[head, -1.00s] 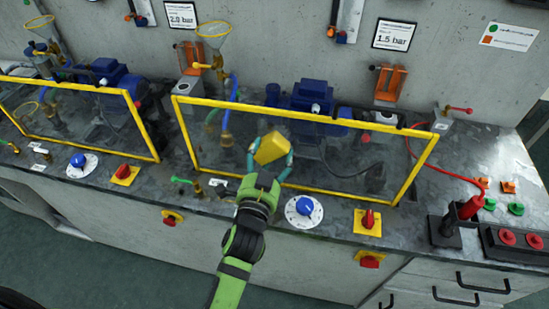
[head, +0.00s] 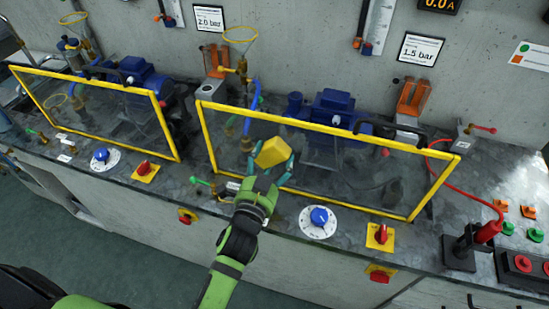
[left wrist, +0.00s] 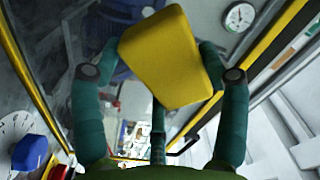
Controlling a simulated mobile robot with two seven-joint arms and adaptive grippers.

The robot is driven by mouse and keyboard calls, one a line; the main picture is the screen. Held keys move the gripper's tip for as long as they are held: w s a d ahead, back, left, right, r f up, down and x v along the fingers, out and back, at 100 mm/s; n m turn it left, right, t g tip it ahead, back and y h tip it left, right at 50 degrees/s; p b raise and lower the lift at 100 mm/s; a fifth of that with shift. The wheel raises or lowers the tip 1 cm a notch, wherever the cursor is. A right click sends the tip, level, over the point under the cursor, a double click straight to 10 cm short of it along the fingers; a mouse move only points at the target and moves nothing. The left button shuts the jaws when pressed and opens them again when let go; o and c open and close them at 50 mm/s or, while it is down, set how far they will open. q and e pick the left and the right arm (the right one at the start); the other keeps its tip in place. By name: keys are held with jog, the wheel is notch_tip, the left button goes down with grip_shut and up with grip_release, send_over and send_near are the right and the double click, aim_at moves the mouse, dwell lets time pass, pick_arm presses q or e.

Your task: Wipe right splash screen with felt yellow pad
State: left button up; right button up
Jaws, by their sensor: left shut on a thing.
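The right splash screen (head: 325,160) is a clear, smudged pane in a yellow frame, standing in front of a blue pump. My left gripper (head: 270,168) is shut on the yellow felt pad (head: 272,152) and holds it in front of the left half of this screen. In the left wrist view the pad (left wrist: 167,57) sits between the teal fingers (left wrist: 160,85), with the screen's yellow frame (left wrist: 25,70) to the left. I cannot tell whether the pad touches the pane. My right gripper is not in view.
The left splash screen (head: 160,110) stands farther left. In front of the right screen are a blue dial knob (head: 319,216) and a red switch on a yellow plate (head: 380,236). A red-handled tool in a black stand (head: 487,232) is at the right.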

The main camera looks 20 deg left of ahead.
pick_arm(q)
jog(key=shift+s+f, duration=0.1)
jog(key=shift+s, duration=0.35)
jog(key=s, duration=0.3)
jog(key=shift+s+p, duration=0.3)
jog(key=shift+s, duration=0.4)
jog(key=shift+s, duration=0.15)
jog(key=s, duration=0.2)
jog(key=shift+s, duration=0.4)
